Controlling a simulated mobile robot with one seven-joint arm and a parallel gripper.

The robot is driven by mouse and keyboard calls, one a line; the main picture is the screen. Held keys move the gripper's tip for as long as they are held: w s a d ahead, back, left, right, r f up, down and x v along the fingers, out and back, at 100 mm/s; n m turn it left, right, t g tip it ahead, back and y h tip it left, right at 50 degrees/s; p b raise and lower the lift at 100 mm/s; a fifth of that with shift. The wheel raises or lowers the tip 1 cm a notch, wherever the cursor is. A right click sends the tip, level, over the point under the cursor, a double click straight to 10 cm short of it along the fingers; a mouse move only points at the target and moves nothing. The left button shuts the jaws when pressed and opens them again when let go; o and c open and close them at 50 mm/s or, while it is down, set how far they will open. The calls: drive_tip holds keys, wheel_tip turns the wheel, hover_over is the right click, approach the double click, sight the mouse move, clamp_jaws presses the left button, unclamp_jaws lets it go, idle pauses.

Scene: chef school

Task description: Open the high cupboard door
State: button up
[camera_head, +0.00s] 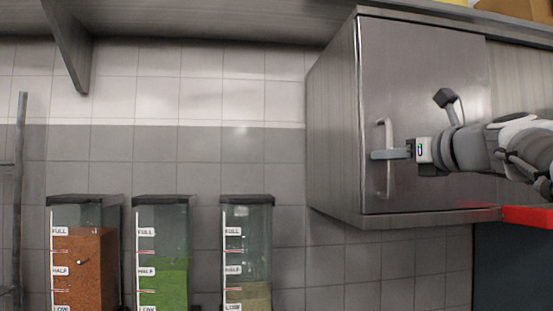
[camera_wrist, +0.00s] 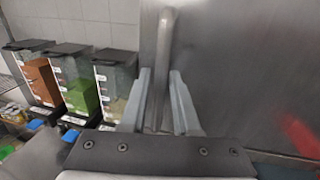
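The high cupboard door (camera_head: 430,90) is a grey metal panel on the front of the wall cupboard (camera_head: 335,125) and looks closed. Its vertical bar handle (camera_head: 388,183) is near the door's left edge. My gripper (camera_head: 378,155) reaches in from the right, with its fingers at the middle of the handle. In the wrist view, the handle (camera_wrist: 165,45) runs between the two fingers of my gripper (camera_wrist: 161,75). The fingers stand apart, with some gap visible beside the bar, so the gripper looks open around it. Contact with the handle cannot be made out.
Three clear dispensers stand below left, with brown (camera_head: 82,265), green (camera_head: 172,280) and pale (camera_head: 247,290) contents. A shelf bracket (camera_head: 70,45) hangs at the upper left. A red edge (camera_head: 527,216) lies below right of the cupboard. The tiled wall left of the cupboard is clear.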

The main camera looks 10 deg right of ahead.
clamp_jaws()
idle(1.5)
